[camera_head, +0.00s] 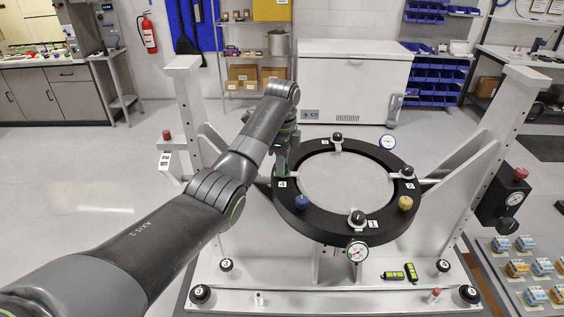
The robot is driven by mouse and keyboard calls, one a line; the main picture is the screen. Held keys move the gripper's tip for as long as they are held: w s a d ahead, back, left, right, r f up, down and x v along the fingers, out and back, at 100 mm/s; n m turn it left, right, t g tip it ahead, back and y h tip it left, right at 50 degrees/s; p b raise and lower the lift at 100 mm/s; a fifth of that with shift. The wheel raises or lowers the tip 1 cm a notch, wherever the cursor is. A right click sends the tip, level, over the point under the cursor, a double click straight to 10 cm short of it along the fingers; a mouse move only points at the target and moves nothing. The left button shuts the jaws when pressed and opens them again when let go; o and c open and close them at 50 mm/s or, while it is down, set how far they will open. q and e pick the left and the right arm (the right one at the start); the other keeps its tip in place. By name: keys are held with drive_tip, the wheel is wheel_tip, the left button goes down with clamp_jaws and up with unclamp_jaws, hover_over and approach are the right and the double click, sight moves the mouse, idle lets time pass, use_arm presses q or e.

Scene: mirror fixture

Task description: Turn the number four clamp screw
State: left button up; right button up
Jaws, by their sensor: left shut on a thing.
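The black ring (322,231) of the mirror fixture holds a pale round mirror (346,180). A white label with a 4 (282,184) sits on the ring's left side. My left gripper (281,168) points down at the ring right behind this label. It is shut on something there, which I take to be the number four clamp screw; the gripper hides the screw. Other black clamp screws show at the ring's back (337,137), right (408,171) and front (357,217). My right gripper is not in view.
White uprights stand at left (186,110) and right (500,150) of the ring. Dial gauges show at front (357,251) and back right (387,142). Blue (302,202) and yellow (405,203) knobs stand on the ring. The white base plate (330,300) carries several black knobs.

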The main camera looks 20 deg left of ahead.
use_arm(q)
drive_tip(key=n, duration=0.7)
drive_tip(key=shift+d+r, duration=0.1)
drive_tip(key=n, duration=0.7)
drive_tip(key=shift+n, duration=0.3)
drive_tip(key=n, duration=0.6)
drive_tip(key=shift+r, duration=0.15)
drive_tip(key=n, duration=0.6)
drive_tip(key=shift+w, duration=0.1)
drive_tip(key=shift+n, duration=0.3)
drive_tip(key=o, duration=0.7)
drive_tip(key=shift+c, duration=0.2)
drive_tip(key=o, duration=0.3)
